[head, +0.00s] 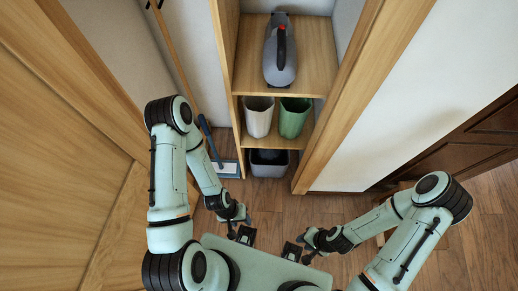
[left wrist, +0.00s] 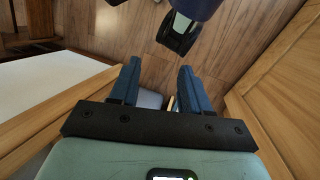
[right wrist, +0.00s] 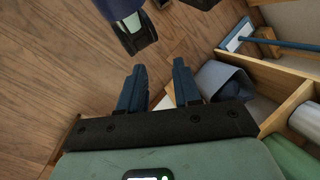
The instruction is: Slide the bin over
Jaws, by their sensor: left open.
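A dark grey bin (head: 269,170) stands on the floor level under the lowest shelf of the tall wooden cabinet. A grey-blue bin also shows in the right wrist view (right wrist: 224,82), right of the fingers and partly hidden by the gripper body. In the left wrist view, a small grey patch shows behind the fingers; I cannot tell whether it is the bin. My left gripper (head: 241,226) is open and empty, in front of the cabinet and apart from the bin. My right gripper (head: 303,248) is open and empty, to the right of it and further from the cabinet.
White (head: 258,116) and green (head: 294,118) containers stand on the shelf above the bin. A grey appliance (head: 280,58) is on the top shelf. Wooden posts flank the opening. The floor (head: 330,207) in front is clear.

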